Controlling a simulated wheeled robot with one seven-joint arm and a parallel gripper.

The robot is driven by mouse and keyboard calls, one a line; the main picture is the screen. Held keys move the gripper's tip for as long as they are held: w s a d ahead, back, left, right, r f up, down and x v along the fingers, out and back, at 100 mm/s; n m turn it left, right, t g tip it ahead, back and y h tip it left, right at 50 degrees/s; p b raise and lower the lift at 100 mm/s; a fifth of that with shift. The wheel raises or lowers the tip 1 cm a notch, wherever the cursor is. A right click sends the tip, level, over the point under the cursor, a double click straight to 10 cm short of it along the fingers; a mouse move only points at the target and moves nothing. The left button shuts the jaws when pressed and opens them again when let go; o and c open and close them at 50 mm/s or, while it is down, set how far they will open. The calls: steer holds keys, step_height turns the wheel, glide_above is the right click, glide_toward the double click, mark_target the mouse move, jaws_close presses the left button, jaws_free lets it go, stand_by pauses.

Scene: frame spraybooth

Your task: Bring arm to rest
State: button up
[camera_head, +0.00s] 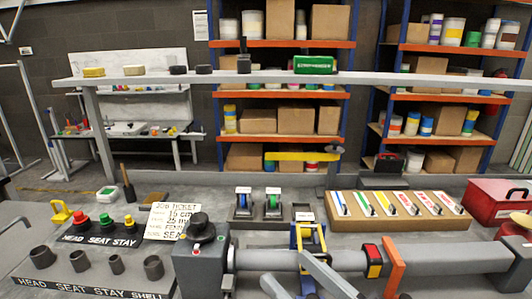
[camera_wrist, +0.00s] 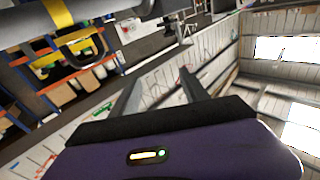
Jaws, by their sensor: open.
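My gripper (camera_wrist: 160,88) shows in the wrist view with its two grey fingers apart. Nothing is held between them. Behind the fingers are a pale panelled wall and bright roof windows, so the gripper looks clear of the bench. The view is strongly tilted. I cannot make out the gripper in the head view.
A grey tube (camera_head: 448,258) with an orange collar (camera_head: 394,266) crosses the front of the bench. A job ticket (camera_head: 171,221), a tray of coloured strips (camera_head: 340,212) and a red toolbox (camera_head: 492,205) stand behind. An overhead shelf (camera_head: 210,77) spans the view.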

steer(key=s+d+f+m+t+h, duration=0.45)
steer(key=d+f+m+h, duration=0.35)
steer(key=d, duration=0.4)
steer(key=s+d+f+g+h, duration=0.1)
steer(key=s+f, duration=0.3)
steer(key=s, duration=0.3)
steer(key=s+d+f+g+h, duration=0.1)
steer(key=s+f, duration=0.3)
steer(key=s, duration=0.4)
steer(key=s+d+f+n+g+h, duration=0.1)
steer(key=s+f+g, duration=0.1)
steer(key=s+f, duration=0.2)
steer(key=s, duration=0.3)
steer(key=shift+s+d+f+g+h, duration=0.3)
steer(key=shift+d+f+g, duration=0.05)
steer(key=shift+d+f, duration=0.05)
